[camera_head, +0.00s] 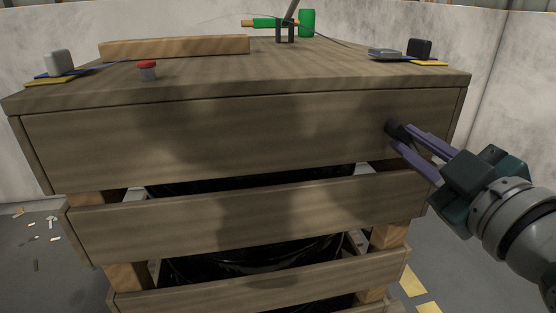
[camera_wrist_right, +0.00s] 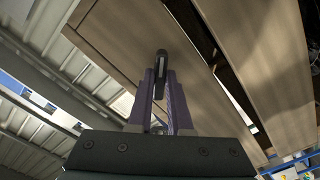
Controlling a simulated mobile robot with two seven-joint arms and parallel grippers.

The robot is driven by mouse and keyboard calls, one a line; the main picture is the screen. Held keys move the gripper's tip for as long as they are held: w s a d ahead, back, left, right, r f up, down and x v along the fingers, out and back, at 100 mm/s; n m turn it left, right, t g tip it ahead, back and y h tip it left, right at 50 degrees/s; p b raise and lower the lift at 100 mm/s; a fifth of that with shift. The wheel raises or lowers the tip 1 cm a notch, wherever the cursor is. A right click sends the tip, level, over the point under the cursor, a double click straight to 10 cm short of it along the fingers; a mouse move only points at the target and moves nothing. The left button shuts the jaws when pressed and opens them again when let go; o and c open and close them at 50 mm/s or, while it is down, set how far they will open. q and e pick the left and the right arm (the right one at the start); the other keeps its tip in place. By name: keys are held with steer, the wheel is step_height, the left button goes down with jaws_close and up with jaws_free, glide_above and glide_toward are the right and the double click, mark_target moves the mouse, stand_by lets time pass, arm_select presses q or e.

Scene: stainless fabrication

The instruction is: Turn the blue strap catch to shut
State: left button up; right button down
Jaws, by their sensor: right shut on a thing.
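My right gripper (camera_head: 397,139) comes in from the right with purple fingers at the right end of the crate's top front board (camera_head: 230,135). It is shut on a small dark knob-like part (camera_head: 392,128) at the board's face. In the right wrist view, the gripper (camera_wrist_right: 161,80) has the dark part (camera_wrist_right: 162,62) between its fingertips. I cannot tell whether this part is the blue strap catch; no blue shows on it, and its turn angle is unclear. My left gripper is not in view.
On the wooden top lie a white block (camera_head: 59,62), a red-capped button (camera_head: 147,68), a plank (camera_head: 175,46), a green-handled tool (camera_head: 280,23), a grey device (camera_head: 384,54) and a black block (camera_head: 419,48). Dark wrapped goods (camera_head: 270,255) show between the slats.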

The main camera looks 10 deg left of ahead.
steer(key=m+p, duration=0.1)
steer(key=m, duration=0.1)
steer(key=shift+r+m, duration=0.15)
steer(key=shift+m, duration=1.15)
steer(key=shift+m+p, duration=0.4)
steer(key=shift+m, duration=0.2)
steer(key=m, duration=0.3)
steer(key=c, duration=0.7)
jaws_free()
